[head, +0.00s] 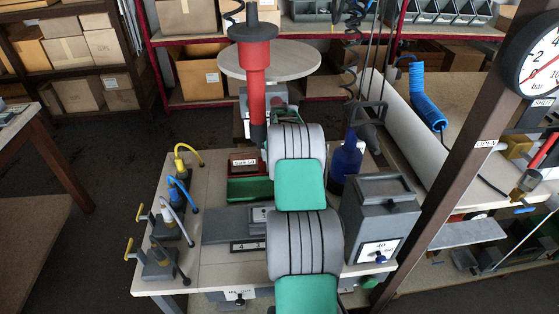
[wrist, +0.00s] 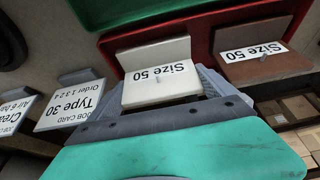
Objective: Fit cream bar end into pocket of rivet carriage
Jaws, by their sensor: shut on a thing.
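In the wrist view, my gripper (wrist: 163,84) is shut on a cream end piece (wrist: 155,53) with a white label reading "Size 50" upside down. I take it as the end of the cream bar; the rest of the bar is not clearly seen. It is held in front of a red tray (wrist: 208,30). I cannot clearly tell the rivet carriage or its pocket in either view. In the head view, my arm's links hide the fingertips and the cream piece.
A brown piece (wrist: 262,62) labelled "Size 50" sits by the red tray. A green tray (head: 250,188) lies near the arm. A red press column (head: 254,70), grey box (head: 380,215), blue bottle (head: 346,158) and several hose fixtures (head: 178,190) crowd the bench. Job cards (wrist: 70,104) show left.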

